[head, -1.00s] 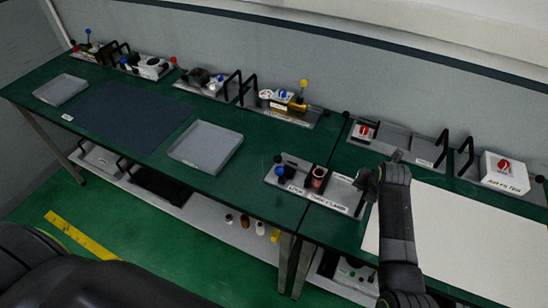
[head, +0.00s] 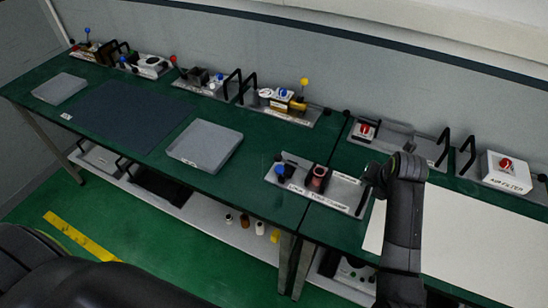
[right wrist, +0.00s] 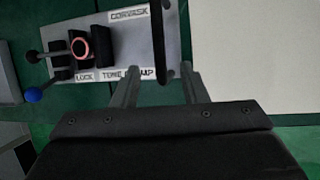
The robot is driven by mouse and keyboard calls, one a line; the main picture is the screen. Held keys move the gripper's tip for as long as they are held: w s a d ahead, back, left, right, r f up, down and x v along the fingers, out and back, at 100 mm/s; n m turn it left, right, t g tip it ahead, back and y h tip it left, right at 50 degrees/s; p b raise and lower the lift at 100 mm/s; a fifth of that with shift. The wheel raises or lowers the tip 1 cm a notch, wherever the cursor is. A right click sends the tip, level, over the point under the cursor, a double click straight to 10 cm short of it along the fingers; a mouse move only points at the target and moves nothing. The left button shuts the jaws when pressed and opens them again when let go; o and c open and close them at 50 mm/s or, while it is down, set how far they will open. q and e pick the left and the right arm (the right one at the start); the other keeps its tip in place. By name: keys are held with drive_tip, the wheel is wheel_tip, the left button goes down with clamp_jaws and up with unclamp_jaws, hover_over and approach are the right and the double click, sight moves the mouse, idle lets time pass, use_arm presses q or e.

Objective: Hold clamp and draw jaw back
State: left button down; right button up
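The tube clamp is a grey plate (head: 342,192) near the front edge of the green bench. It carries dark blocks, a reddish ring (head: 319,172), a blue-knobbed lever (head: 280,171) and a black bar handle at its right end. The right wrist view shows the plate (right wrist: 128,45), the ring (right wrist: 80,47), the blue knob (right wrist: 34,95) and the handle (right wrist: 157,38). My right gripper (right wrist: 158,72) is open, with the handle's near end between its fingertips and gaps on both sides. In the head view the right gripper (head: 374,176) is partly hidden by its arm. My left gripper is out of view.
A white sheet (head: 470,240) lies right of the clamp. A grey tray (head: 205,145) and a dark mat (head: 120,115) lie to the left. Several fixtures line the back, including a white air filter box (head: 505,172). Bench space between tray and clamp is clear.

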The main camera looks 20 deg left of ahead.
drive_tip(key=b+v, duration=0.2)
drive_tip(key=v, duration=0.9)
drive_tip(key=shift+r, duration=0.1)
drive_tip(key=shift+c, duration=0.3)
drive_tip(key=shift+w+d, duration=0.1)
drive_tip(key=shift+w, duration=0.05)
